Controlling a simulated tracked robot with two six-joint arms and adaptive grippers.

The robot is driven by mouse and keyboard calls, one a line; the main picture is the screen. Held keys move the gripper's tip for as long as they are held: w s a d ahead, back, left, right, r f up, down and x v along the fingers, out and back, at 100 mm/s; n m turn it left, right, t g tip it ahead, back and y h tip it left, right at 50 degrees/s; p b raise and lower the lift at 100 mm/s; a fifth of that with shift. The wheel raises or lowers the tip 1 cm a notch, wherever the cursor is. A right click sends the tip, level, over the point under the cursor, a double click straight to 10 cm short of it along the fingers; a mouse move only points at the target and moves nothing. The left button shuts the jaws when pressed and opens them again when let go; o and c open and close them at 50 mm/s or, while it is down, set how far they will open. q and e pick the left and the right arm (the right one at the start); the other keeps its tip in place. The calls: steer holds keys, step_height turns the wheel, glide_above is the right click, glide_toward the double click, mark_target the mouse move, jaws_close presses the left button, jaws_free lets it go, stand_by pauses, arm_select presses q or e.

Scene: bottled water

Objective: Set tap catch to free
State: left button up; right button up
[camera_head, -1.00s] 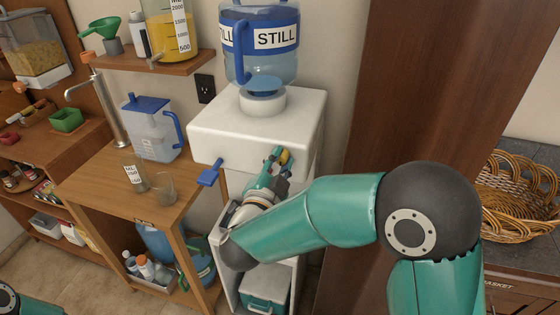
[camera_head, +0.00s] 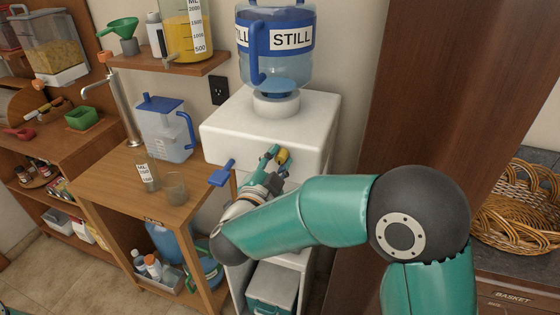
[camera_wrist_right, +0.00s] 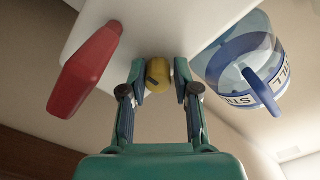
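The water dispenser (camera_head: 262,133) is white and carries a big bottle labelled STILL (camera_head: 277,40). A small yellow knob (camera_head: 283,156) with a dark mark, which looks like the tap catch, sits on its front; it also shows in the wrist view (camera_wrist_right: 158,72). A blue tap lever (camera_head: 222,173) sticks out to its left. A red lever (camera_wrist_right: 88,68) shows only in the wrist view. My right gripper (camera_head: 273,164) is at the knob, its fingers (camera_wrist_right: 160,80) one on each side, with a narrow gap at the right finger. Firm contact is not clear.
A wooden stand (camera_head: 125,184) left of the dispenser holds a blue-lidded pitcher (camera_head: 165,130) and glasses (camera_head: 176,187). A tall brown panel (camera_head: 395,100) rises to the right. Wicker baskets (camera_head: 515,210) lie on the counter beyond it.

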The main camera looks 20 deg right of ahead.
steer(key=shift+o, duration=1.4)
steer(key=shift+w+a, duration=0.1)
steer(key=v, duration=1.2)
